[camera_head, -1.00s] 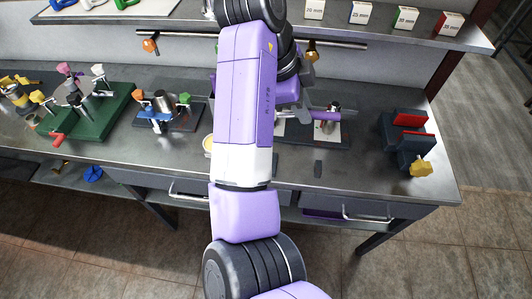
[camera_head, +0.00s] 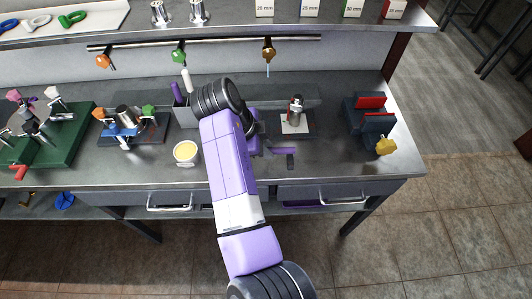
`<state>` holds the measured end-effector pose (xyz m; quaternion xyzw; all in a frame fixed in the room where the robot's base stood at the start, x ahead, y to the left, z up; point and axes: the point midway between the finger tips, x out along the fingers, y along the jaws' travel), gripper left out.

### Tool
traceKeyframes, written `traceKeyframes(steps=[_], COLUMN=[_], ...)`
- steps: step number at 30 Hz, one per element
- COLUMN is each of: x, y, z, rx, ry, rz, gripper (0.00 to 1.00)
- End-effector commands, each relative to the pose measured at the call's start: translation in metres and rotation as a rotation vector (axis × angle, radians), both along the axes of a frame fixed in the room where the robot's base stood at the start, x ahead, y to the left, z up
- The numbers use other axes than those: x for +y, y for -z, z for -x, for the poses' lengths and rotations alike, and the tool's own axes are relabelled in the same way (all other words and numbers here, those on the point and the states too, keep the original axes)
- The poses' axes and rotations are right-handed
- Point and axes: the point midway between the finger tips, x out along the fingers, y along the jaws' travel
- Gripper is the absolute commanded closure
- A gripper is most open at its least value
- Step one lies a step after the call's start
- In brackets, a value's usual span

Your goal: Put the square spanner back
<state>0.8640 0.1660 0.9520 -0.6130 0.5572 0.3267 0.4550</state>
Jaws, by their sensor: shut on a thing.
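My gripper (camera_head: 267,147) is low over the front of the bench, left of the small fixture with a metal cylinder (camera_head: 296,109). Its fingers are partly hidden by my arm. It is shut on a small purple-handled tool (camera_head: 283,151), which sticks out to the right. I take this to be the square spanner, but its working end cannot be made out. The tool is just behind a dark flat patch (camera_head: 290,162) on the bench; I cannot tell whether they touch.
A grey holder (camera_head: 186,116) with purple and white handles stands left of my arm, behind a yellow-filled tub (camera_head: 186,152). A rail (camera_head: 220,43) carries orange, green and brass-coloured tools. A dark vise-like block (camera_head: 369,122) stands right. The bench's front right is clear.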

Motion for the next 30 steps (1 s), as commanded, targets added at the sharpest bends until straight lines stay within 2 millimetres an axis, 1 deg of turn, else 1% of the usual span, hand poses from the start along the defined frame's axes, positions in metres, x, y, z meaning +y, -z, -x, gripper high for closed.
traceKeyframes(steps=[3,6,9,14,15,18,27,30], x=[0.0,0.0,0.0,0.0,0.0,0.0,0.0,0.002], y=[0.018,0.029,0.034,0.034,0.035,0.035,0.034,0.03], z=[0.001,0.001,0.001,0.0,0.001,0.001,0.001,0.001], rx=[0.004,0.003,0.001,0.0,0.001,0.001,0.001,0.0], ry=[-0.001,-0.001,0.0,-0.001,0.0,0.0,0.0,-0.001], rz=[0.002,0.002,0.001,0.0,0.001,0.001,0.001,0.0], gripper=[1.0,1.0,1.0,1.0,0.79,0.61,0.61,0.61])
